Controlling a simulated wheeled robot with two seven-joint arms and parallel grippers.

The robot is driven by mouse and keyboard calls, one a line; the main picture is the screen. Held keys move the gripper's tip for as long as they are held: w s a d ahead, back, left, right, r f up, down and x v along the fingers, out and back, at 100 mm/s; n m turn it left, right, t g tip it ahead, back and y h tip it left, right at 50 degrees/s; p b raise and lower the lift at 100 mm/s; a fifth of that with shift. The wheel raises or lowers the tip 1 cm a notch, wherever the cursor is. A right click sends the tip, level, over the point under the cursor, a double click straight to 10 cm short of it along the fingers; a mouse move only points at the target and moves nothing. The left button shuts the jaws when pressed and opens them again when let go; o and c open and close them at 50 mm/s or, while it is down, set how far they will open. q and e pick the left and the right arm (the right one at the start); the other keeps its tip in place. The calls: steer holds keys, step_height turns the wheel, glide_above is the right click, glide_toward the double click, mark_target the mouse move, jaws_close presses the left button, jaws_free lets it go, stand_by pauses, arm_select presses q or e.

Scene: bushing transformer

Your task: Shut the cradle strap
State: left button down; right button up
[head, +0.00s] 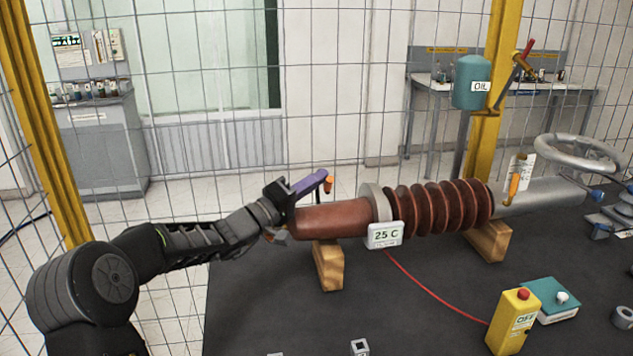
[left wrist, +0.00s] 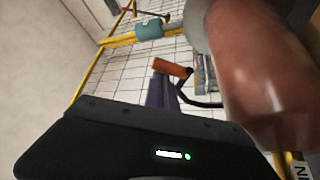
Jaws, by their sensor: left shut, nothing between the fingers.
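The brown ribbed bushing (head: 435,208) lies across two wooden cradle blocks, a left one (head: 328,268) and a right one (head: 490,240). A small orange grip (head: 328,184) stands above the bushing's smooth left end. In the left wrist view the orange grip (left wrist: 173,67) sits beside a thin black curved arm (left wrist: 203,103), which I take for the strap. My left gripper (head: 311,181) has purple fingers, shut and empty, with tips close to the grip. Its fingers also show in the left wrist view (left wrist: 161,93). I cannot tell whether they touch the grip. My right gripper is not in view.
A yellow box (head: 511,322) and a green box (head: 549,300) stand front right. The dark tabletop (head: 290,325) is mostly clear front left.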

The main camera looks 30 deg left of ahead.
arm_select(q)
step_height(320, 180, up, 10)
steer(key=b, duration=0.1)
stand_by(0.4)
steer(key=shift+f, duration=0.15)
